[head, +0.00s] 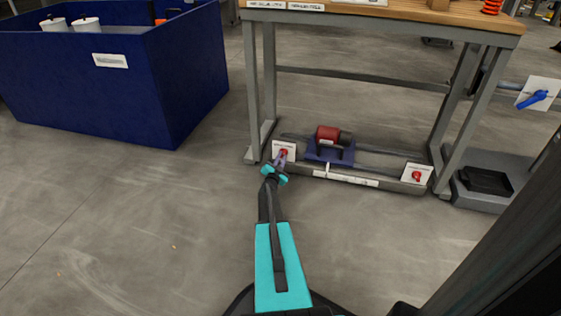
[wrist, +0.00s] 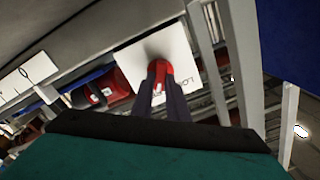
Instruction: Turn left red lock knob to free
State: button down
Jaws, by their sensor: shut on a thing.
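The left red lock knob (head: 283,153) sits on a small white plate (head: 291,147) at the left end of the low rail under the bench. My gripper (head: 280,163) reaches it from the front. In the wrist view the red knob (wrist: 159,67) is between the fingertips of my gripper (wrist: 162,76), which are shut on it. The white plate (wrist: 190,62) behind it carries lettering, partly hidden. The right red lock knob (head: 416,176) is on its own white plate at the right end of the rail, apart from my gripper.
A red motor-like unit (head: 330,136) on a blue base stands between the knobs. Bench legs (head: 254,90) rise beside the left plate. A blue bin (head: 120,90) stands at left, and a blue valve handle (head: 536,99) is at right. The floor in front is clear.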

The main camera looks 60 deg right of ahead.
jog(key=shift+s+d+r+m, duration=0.15)
jog(key=shift+s+d+m, duration=0.1)
jog(key=shift+s+m, duration=0.2)
jog(key=c, duration=1.7)
grip_release()
jog(key=shift+w+a, duration=0.15)
jog(key=shift+a+p, duration=0.35)
jog(key=shift+a, duration=0.5)
jog(key=p+v, duration=0.4)
jog(key=v, duration=0.8)
jog(key=shift+s, duration=0.25)
